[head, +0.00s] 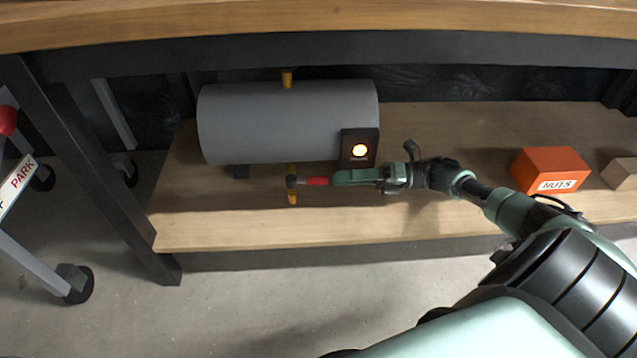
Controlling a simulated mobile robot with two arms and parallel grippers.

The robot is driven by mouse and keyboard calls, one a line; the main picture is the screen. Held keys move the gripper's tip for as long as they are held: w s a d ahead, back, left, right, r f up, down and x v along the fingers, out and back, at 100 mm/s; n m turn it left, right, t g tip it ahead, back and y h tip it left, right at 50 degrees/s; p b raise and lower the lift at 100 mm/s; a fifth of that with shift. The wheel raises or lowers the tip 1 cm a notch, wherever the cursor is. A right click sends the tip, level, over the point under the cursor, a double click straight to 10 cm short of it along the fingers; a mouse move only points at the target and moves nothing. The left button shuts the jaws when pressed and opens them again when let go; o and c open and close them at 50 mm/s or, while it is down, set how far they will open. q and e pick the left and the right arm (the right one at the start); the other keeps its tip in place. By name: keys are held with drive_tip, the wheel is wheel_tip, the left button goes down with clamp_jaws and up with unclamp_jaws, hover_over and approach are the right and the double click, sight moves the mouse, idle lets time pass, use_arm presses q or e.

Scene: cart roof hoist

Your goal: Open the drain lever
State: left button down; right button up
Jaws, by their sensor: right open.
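A grey cylindrical tank (265,122) lies on the wooden shelf under the bench. A yellow drain pipe (292,196) with a dark valve body comes down at its lower front. The red drain lever (317,182) points right from that valve, roughly level. My right gripper (345,178) reaches in from the right, and its fingers are at the right end of the red lever. It is open; whether the fingers touch the lever I cannot tell. My left gripper is not in view.
An orange box marked NUTS (550,169) and a brown box (620,173) stand at the right of the shelf (400,225). The bench top (300,22) overhangs. A PARK-labelled cart part (18,185) is at left.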

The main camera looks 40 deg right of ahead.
sight(321, 180)
drive_tip(key=b+x, duration=0.1)
drive_tip(key=x, duration=0.4)
drive_tip(key=shift+a+f+b, duration=0.1)
drive_tip(key=shift+f+b, duration=0.05)
drive_tip(key=shift+b, duration=0.25)
drive_tip(key=shift+w+a, duration=0.25)
drive_tip(key=shift+a, duration=0.05)
clamp_jaws()
idle(0.7)
